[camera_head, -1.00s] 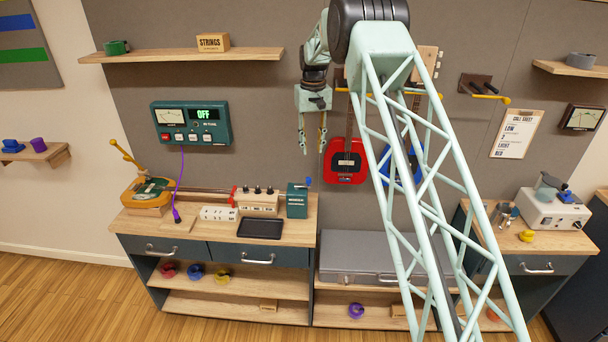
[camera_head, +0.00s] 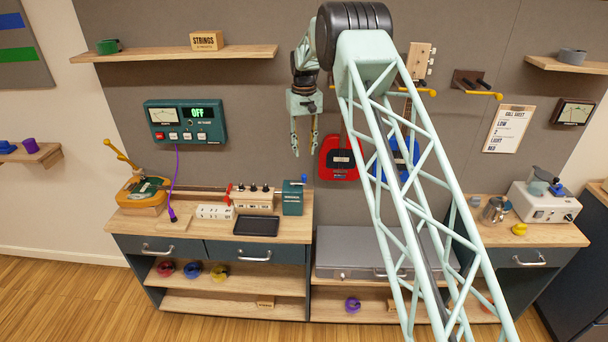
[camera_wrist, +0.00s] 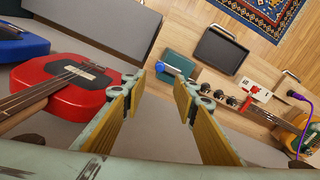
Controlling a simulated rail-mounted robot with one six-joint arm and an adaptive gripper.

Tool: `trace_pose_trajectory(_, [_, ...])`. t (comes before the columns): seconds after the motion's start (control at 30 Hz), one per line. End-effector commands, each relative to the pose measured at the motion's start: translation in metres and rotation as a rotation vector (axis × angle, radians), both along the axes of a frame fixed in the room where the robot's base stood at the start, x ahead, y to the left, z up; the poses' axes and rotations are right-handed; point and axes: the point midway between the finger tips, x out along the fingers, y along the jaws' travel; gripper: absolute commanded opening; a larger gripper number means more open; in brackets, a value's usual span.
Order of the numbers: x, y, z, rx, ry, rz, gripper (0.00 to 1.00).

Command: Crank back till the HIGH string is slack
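My gripper (camera_head: 305,152) hangs in the air left of the red guitar, above the workbench; it is open and empty. In the wrist view its two yellow-padded fingers (camera_wrist: 160,92) stand apart. Below, on the bench, is a dark green box (camera_head: 293,199) with a blue crank handle (camera_head: 304,180) at its top right. The box and handle also show between and beyond the fingertips in the wrist view (camera_wrist: 176,64). To its left is a cream block (camera_head: 254,200) with several dark knobs and a red piece at its left end. Which string is HIGH, and its tension, I cannot tell.
A black tray (camera_head: 257,226) and white strip (camera_head: 215,212) lie in front. The red guitar (camera_head: 338,160) hangs close to my gripper. A grey case (camera_head: 345,255) lies right of the bench.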

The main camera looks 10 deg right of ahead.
Motion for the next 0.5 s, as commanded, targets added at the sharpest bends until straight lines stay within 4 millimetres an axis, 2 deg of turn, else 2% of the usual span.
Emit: trace_pose_trajectory(0.5, [-0.001, 0.000, -0.063, 0.000, 0.003, 0.000, 0.27])
